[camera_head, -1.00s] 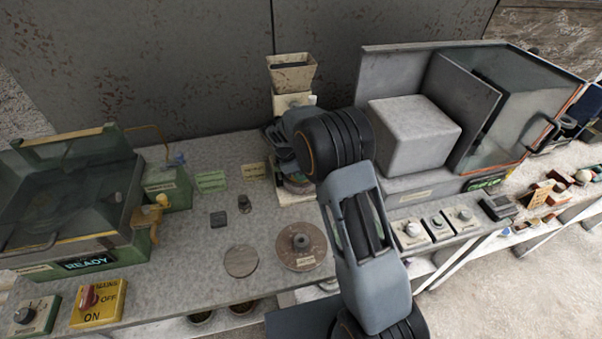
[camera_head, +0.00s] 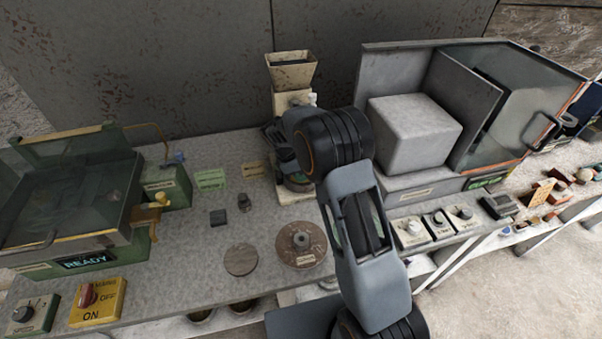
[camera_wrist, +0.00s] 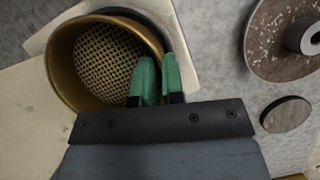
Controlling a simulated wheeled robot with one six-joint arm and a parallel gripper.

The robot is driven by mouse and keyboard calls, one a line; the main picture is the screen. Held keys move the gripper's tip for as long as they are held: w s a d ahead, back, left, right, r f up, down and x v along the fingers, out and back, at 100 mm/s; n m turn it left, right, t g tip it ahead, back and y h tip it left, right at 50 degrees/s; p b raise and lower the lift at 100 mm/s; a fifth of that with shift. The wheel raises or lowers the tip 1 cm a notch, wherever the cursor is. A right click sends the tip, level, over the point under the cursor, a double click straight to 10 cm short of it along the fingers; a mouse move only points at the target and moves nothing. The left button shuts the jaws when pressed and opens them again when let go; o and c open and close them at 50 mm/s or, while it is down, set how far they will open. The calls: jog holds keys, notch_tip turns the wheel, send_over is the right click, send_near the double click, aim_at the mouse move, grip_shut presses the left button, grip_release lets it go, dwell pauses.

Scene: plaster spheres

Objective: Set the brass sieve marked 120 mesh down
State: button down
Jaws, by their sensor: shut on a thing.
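The brass sieve (camera_wrist: 64,73) is a round, gold-coloured ring with a woven mesh floor, seen from above in the wrist view. My gripper (camera_wrist: 160,78) has green fingertips shut on the sieve's wall, one inside the rim and one outside. The sieve is over a pale plate at the foot of the hopper machine; I cannot tell whether it touches. No mesh marking is readable. In the head view my arm covers most of this spot.
The hopper machine (camera_head: 291,72) stands behind my arm. A brown disc with a hub (camera_head: 301,247) and a flat grey disc (camera_head: 241,260) lie on the bench. A grey block (camera_head: 413,135) and glass-fronted cabinet stand right. A green glass-lidded box (camera_head: 65,205) stands left.

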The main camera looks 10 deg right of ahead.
jog(key=shift+f+b, duration=0.5)
jog(key=shift+f, duration=0.35)
jog(key=c, duration=1.1)
grip_release()
jog(key=shift+c, duration=0.2)
jog(key=shift+r, duration=0.1)
jog(key=shift+r+p, duration=1.6)
jog(key=shift+r, duration=0.35)
jog(key=shift+r, duration=0.1)
jog(key=s+d+r+m+t+y, duration=0.1)
jog(key=s+r+m, duration=0.35)
jog(key=r, duration=0.45)
jog(key=s+r+m+t+y, duration=0.1)
jog(key=s+r+m, duration=0.3)
jog(key=s, duration=0.5)
jog(key=s+r+m+t+y, duration=0.2)
jog(key=s+m, duration=0.4)
jog(key=s, duration=0.4)
jog(key=shift+s+d+r+m+t, duration=0.2)
jog(key=shift+d+r+m+t, duration=0.15)
jog(key=shift+r+t, duration=0.55)
